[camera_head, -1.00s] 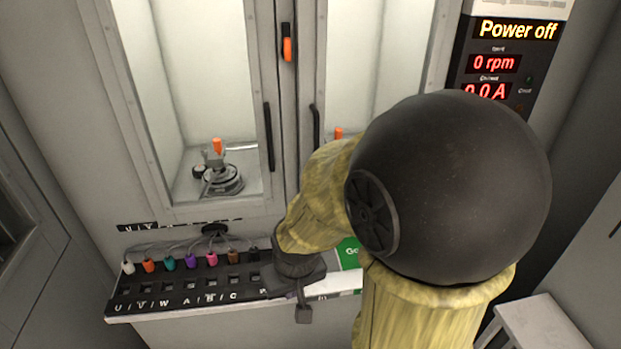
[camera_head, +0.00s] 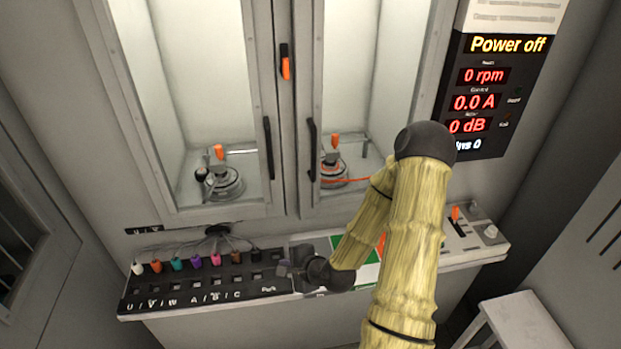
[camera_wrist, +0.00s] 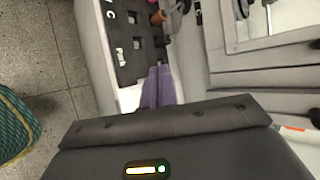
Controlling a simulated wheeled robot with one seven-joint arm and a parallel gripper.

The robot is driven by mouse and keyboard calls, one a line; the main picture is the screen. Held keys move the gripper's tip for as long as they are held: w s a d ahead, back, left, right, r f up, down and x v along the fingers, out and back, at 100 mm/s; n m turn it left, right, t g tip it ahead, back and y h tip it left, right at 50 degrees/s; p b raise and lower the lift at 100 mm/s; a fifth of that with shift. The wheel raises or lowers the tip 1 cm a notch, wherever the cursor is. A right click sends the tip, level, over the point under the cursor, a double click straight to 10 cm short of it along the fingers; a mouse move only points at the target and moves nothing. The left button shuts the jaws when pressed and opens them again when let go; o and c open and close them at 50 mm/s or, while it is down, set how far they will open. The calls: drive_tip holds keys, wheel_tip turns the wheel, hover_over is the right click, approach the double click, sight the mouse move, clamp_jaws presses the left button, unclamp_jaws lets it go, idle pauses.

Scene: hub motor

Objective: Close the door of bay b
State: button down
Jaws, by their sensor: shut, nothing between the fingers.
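Two glazed bay doors stand side by side in the cabinet front. The left door (camera_head: 268,205) has a dark vertical handle (camera_head: 268,148) on its right edge. The right door (camera_head: 312,203) has a matching handle (camera_head: 312,148) on its left edge. Both look flush or nearly flush with the front; a small gap cannot be ruled out. I can read no bay letter on either. My gripper (camera_head: 287,266) is shut and empty, low over the shelf in front of the doors. Its fingers (camera_wrist: 158,84) also show in the wrist view, beside the black socket strip.
An orange latch (camera_head: 285,67) sits on the post between the doors. A socket strip (camera_head: 200,292) with several coloured plugs lies below the left door. A display panel (camera_head: 480,100) reads Power off. A stool (camera_head: 515,320) stands at lower right.

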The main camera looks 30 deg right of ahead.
drive_tip(key=d+r+m+t+h+p, duration=0.2)
drive_tip(key=d+r+m+t+h, duration=0.1)
drive_tip(key=m, duration=0.7)
drive_tip(key=w+d+r+m+t+h+p, duration=0.1)
drive_tip(key=d+r+m+t+h+p, duration=0.1)
drive_tip(key=d+r+m+t+h, duration=0.2)
drive_tip(key=d+r+m, duration=0.3)
drive_tip(key=d+m, duration=0.1)
drive_tip(key=m, duration=0.2)
drive_tip(key=shift+r+t, duration=0.35)
drive_tip(key=shift+t, duration=0.05)
drive_tip(key=shift+d, duration=0.1)
drive_tip(key=w+b, duration=0.1)
drive_tip(key=b, duration=0.2)
drive_tip(key=w+d+b, duration=0.1)
drive_tip(key=w+b, duration=0.1)
drive_tip(key=b, duration=0.1)
drive_tip(key=w+b, duration=0.1)
drive_tip(key=b, duration=0.2)
drive_tip(key=shift+w+d+f, duration=0.15)
drive_tip(key=shift+w+f, duration=0.1)
drive_tip(key=shift+w+b, duration=0.25)
drive_tip(key=shift+b, duration=1)
